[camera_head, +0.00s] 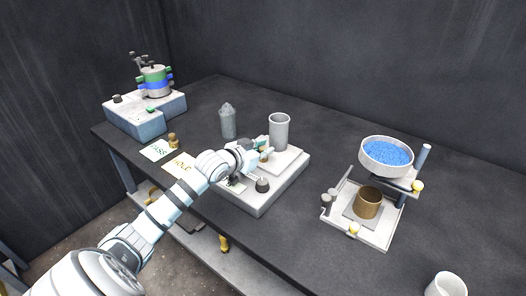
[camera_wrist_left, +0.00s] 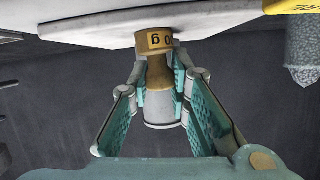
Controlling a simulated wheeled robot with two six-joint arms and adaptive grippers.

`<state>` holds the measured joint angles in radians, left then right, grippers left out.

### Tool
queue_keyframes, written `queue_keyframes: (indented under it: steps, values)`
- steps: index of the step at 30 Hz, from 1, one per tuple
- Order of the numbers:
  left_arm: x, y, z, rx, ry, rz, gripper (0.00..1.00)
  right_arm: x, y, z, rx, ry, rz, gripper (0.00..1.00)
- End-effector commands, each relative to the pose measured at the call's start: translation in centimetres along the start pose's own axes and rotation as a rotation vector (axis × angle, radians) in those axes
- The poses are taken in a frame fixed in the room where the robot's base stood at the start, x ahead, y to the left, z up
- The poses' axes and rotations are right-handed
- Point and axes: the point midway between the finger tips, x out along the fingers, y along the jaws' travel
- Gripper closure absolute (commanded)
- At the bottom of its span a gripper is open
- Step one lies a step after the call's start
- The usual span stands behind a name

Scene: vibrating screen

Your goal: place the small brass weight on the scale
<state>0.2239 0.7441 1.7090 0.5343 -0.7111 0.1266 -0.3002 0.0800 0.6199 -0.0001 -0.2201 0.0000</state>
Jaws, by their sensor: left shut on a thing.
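A brass weight (camera_wrist_left: 158,55) marked with a "0 g" label is between the fingers of my left gripper (camera_wrist_left: 160,100). The fingers are shut around its narrow neck. In the wrist view its wide base is close to the edge of a pale plate (camera_wrist_left: 95,28); I cannot tell whether they touch. In the head view my left gripper (camera_head: 258,156) is over the white scale (camera_head: 288,178), in front of the metal cup (camera_head: 279,132) standing on it. The gripper hides most of the held weight there. My right gripper is not in view.
Another brass weight (camera_head: 173,141) stands by the PASS card (camera_head: 157,150) and HOLD card (camera_head: 180,165). A grey container (camera_head: 228,122) stands behind the gripper. A sieve machine (camera_head: 145,112) is at the left; a stand with a blue-filled bowl (camera_head: 386,155) is at the right.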

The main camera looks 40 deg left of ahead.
Motion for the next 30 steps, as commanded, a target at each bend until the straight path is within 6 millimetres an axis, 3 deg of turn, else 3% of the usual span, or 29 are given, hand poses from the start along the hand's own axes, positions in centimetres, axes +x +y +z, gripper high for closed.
queue_keyframes:
  steps: [4, 5, 8, 20, 26, 30]
  values:
    - [0.0, 0.0, 0.0, 0.000, -0.001, 0.000, 1.00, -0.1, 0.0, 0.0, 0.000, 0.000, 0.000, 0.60]
    - [0.0, 0.0, 0.0, 0.000, -0.002, 0.000, 0.78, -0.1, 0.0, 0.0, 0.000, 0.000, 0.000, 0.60]
    - [0.0, 0.0, 0.0, 0.000, -0.002, 0.000, 0.62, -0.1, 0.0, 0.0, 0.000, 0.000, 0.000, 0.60]
    - [-0.8, -0.2, -0.1, 0.003, -0.003, -0.002, 0.62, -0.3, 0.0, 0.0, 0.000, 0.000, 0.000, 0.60]
    - [-4.8, -0.3, -0.3, 0.012, -0.006, -0.004, 0.62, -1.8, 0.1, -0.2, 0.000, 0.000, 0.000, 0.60]
    - [-8.7, -0.2, -0.6, 0.017, -0.010, -0.003, 0.62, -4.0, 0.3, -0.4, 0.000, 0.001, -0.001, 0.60]
